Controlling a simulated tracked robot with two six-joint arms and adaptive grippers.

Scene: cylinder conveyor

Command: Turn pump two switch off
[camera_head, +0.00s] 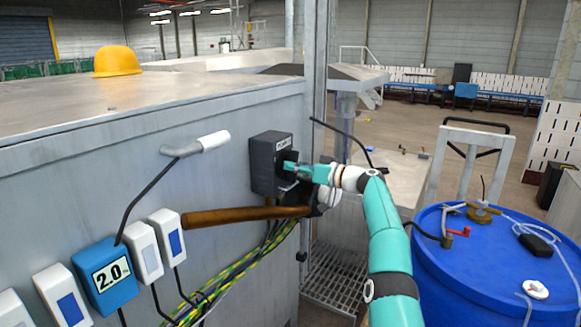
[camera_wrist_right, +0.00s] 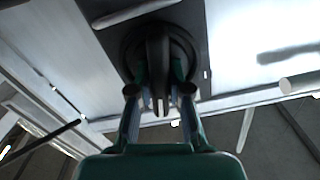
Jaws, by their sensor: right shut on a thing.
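A dark grey switch box (camera_head: 267,165) with a small white label is fixed near the right end of the grey metal wall. My right gripper (camera_head: 291,167) reaches its front face from the right and covers most of the switch knob there. In the right wrist view the black knob (camera_wrist_right: 158,62) shows as a round base with a raised grip bar. The two fingers of my right gripper (camera_wrist_right: 160,84) stand on either side of this bar, shut on it. The label is too small to read surely. My left gripper is not in view.
A white-ended lever (camera_head: 200,146) sticks out to the left. A blue drum (camera_head: 450,275) stands right of my arm. A yellow helmet (camera_head: 117,62) rests on top.

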